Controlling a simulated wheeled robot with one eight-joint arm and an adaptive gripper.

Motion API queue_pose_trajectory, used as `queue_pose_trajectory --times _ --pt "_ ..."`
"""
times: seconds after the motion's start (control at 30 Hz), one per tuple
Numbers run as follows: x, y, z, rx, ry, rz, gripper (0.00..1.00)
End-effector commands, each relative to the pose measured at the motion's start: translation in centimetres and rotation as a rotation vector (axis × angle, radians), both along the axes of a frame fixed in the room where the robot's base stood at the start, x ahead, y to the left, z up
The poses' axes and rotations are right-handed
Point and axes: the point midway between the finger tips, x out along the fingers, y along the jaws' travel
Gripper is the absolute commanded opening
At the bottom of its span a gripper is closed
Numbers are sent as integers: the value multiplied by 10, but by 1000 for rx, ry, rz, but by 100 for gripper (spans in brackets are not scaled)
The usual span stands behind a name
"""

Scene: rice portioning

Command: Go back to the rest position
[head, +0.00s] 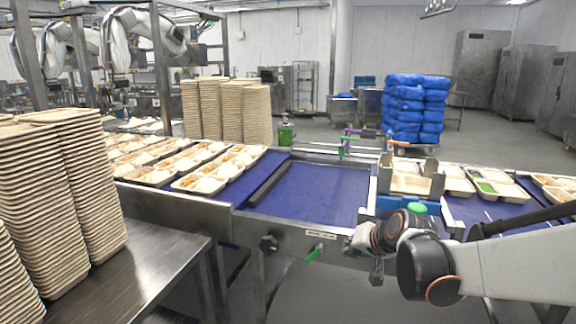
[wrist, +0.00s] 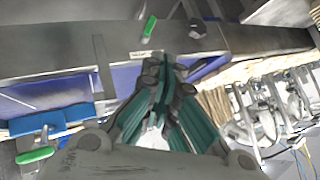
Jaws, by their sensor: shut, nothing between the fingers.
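My gripper (head: 376,276) hangs at the near side of the conveyor in the head view, in front of its metal side rail. The arm reaches in from the right. In the wrist view my gripper (wrist: 164,66) has its dark, green-lined fingers together at the tips, with nothing seen between them. The metal rail and the blue belt lie beyond the fingers in that view.
The blue conveyor belt (head: 310,190) carries filled trays (head: 208,180) at left and more trays (head: 485,188) at right. Tray stacks (head: 75,190) stand on a steel table (head: 140,275) at left. Blue bags (head: 405,108) are piled behind. The belt's middle is bare.

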Motion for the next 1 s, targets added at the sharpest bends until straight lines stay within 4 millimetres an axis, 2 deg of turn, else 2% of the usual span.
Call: queue_pose_trajectory --times 0.03,0.2,0.43,0.63,0.8,1.0 --pt "-17 0 8 -23 6 9 0" --pt "-68 -3 26 -100 30 33 0" --pt "-140 -9 39 -207 62 65 0" --pt "-202 -18 38 -301 90 93 0" --pt "-250 -26 30 -375 114 111 0" --pt "-284 -34 20 -434 133 125 0"
